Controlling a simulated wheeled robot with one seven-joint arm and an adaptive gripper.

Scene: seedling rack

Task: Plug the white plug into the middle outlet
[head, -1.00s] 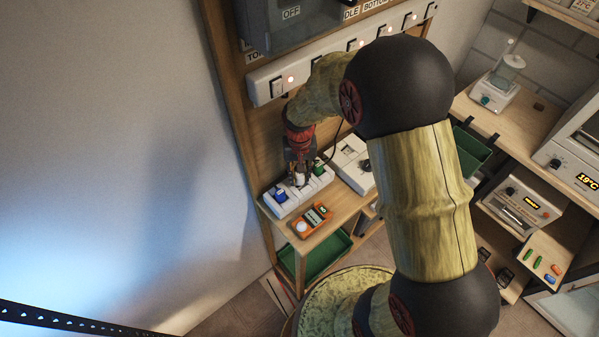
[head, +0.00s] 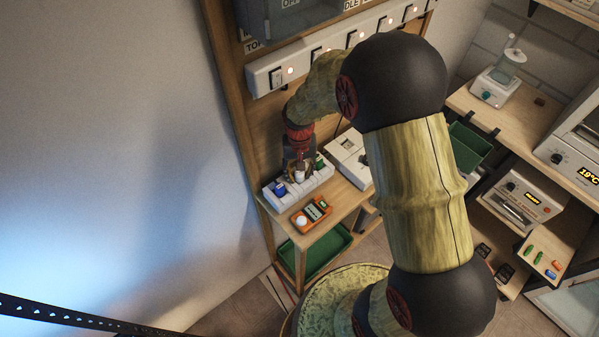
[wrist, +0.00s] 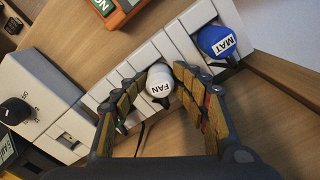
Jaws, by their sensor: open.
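The white plug (wrist: 160,83), labelled FAN, stands at the white outlet strip (wrist: 190,18), between a blue plug (wrist: 217,40) labelled MAT and a green plug (head: 319,161). In the head view the white plug (head: 300,177) shows just below my gripper (head: 299,169). In the wrist view my gripper (wrist: 160,72) is open, with one finger on each side of the white plug. The plug's prongs and the outlet under it are hidden, so I cannot tell how deep it sits. The left finger covers part of the strip.
An orange meter (head: 312,212) lies on the shelf in front of the strip. A white box with a dark knob (head: 348,150) stands to the right of the strip. A long switch bar (head: 262,86) with lit red lamps runs on the board above. Green trays stand below.

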